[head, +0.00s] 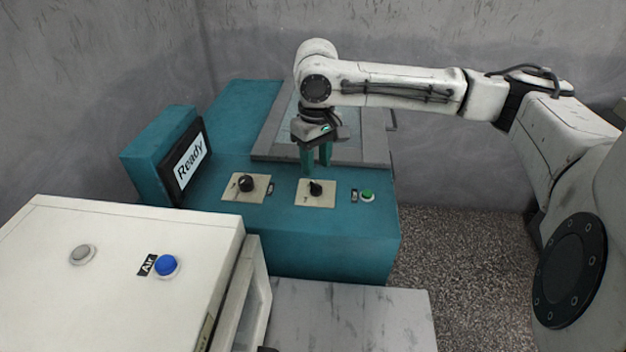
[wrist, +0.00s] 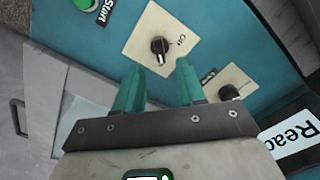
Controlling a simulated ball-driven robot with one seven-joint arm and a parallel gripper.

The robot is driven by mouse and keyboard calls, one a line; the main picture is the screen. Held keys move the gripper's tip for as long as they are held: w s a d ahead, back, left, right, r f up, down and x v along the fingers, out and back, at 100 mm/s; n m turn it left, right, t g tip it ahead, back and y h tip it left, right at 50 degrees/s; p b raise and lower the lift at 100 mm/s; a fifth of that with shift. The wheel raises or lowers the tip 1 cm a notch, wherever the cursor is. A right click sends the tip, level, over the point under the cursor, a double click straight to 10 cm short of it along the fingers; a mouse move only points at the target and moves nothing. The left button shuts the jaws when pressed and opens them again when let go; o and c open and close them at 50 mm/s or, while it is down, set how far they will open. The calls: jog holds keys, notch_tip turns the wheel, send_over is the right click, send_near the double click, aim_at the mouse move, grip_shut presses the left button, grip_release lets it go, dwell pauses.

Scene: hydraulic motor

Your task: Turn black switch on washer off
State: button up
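The washer (head: 300,235) is a teal machine. One black switch (head: 316,187) sits on a cream plate beside the green button; it also shows in the wrist view (wrist: 159,46), with an "Off" label at its plate's edge. A second black switch (head: 246,184) sits on a similar plate to the left, and it shows at the right of the wrist view (wrist: 229,92). My gripper (head: 317,168) points down just above and behind the right-hand switch. In the wrist view its teal fingers (wrist: 161,66) are apart with nothing between them, short of the switch.
A green button (head: 367,195), labelled "Start" in the wrist view, is right of the near switch. A "Ready" display (head: 190,162) stands at the left. A grey-framed lid (head: 375,135) lies behind the gripper. A white cabinet with a blue "Air" button (head: 166,265) is at front left.

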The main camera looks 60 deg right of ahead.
aim_at(316, 184)
notch_tip(316, 184, down, 6)
jog(key=shift+r, duration=0.1)
dwell(0.4)
grip_shut()
